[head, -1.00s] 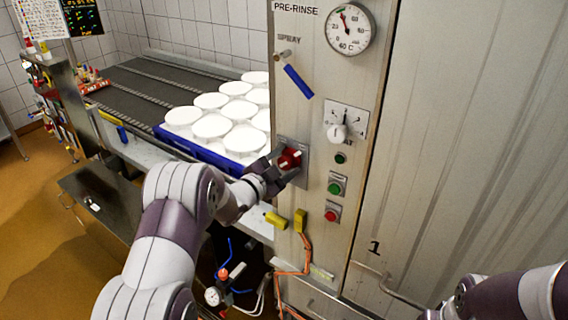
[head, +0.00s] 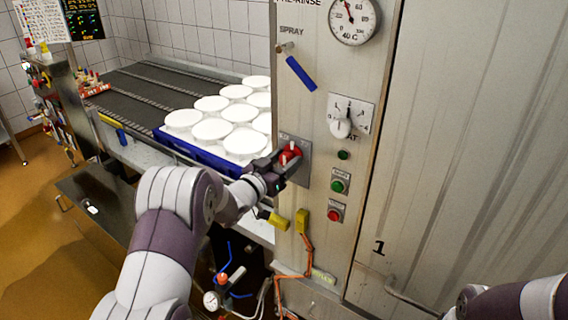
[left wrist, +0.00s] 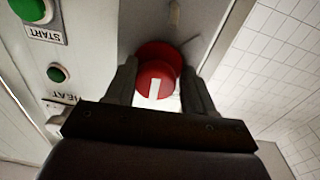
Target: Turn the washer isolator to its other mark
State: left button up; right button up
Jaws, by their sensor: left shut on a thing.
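The washer isolator is a red rotary knob (head: 290,154) on a grey plate on the washer's front panel, below the spray valve. In the left wrist view the red knob (left wrist: 157,78) shows a white bar on its face. My left gripper (head: 284,163) is at the knob, and its two fingers stand on either side of it, shut on it. The plate's marks are too small or hidden to read. My right arm shows at the lower right of the head view; its gripper is out of the picture.
Beside the isolator are a white selector dial (head: 340,128), a green start button (head: 337,187) and a red button (head: 335,212). A blue-handled spray valve (head: 300,73) is above. A blue tray (head: 200,150) of white moulds stands on the conveyor to the left.

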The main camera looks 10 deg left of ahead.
pick_arm(q)
jog(key=n, duration=0.5)
jog(key=shift+d+r+n, duration=0.1)
jog(key=shift+d+n, duration=0.05)
jog(key=shift+n, duration=0.15)
jog(key=shift+r+n+t, duration=0.2)
jog(key=shift+n+t, duration=0.1)
jog(key=shift+n, duration=1.1)
jog(key=shift+r+n, duration=0.25)
jog(key=shift+n, duration=0.15)
jog(key=o, duration=0.9)
jog(key=shift+c, duration=0.2)
jog(key=shift+f, duration=0.15)
jog(key=shift+d+f, duration=0.1)
jog(key=shift+f, duration=0.1)
jog(key=shift+s, duration=0.15)
